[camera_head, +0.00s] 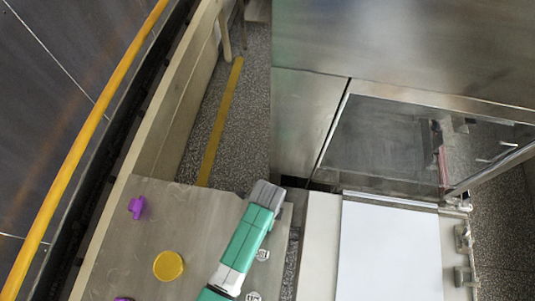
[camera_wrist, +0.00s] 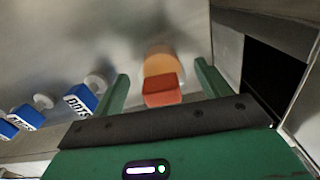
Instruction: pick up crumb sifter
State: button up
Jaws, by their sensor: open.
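An orange piece with a red block-like near end (camera_wrist: 162,88) shows in the wrist view, on or above a grey metal surface. It may be the crumb sifter, but I cannot tell for sure. My gripper (camera_wrist: 161,72) is open, with its green fingers apart on either side of this piece in the picture. A gap shows between the piece and each finger. I cannot tell how far it is in depth. In the head view I cannot make out this piece or my fingertips; part of my green arm covers the right side of the metal table.
Blue-and-white containers (camera_wrist: 80,101) stand left of my gripper in the wrist view. In the head view, a purple piece (camera_head: 137,207) and a yellow disc (camera_head: 168,265) lie on the metal table (camera_head: 190,215). A white panel (camera_head: 390,250) and steel machine (camera_head: 400,40) are to the right.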

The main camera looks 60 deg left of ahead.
jog(key=shift+f, duration=0.3)
jog(key=shift+w, duration=0.1)
jog(key=c, duration=1)
jog(key=shift+r, duration=0.15)
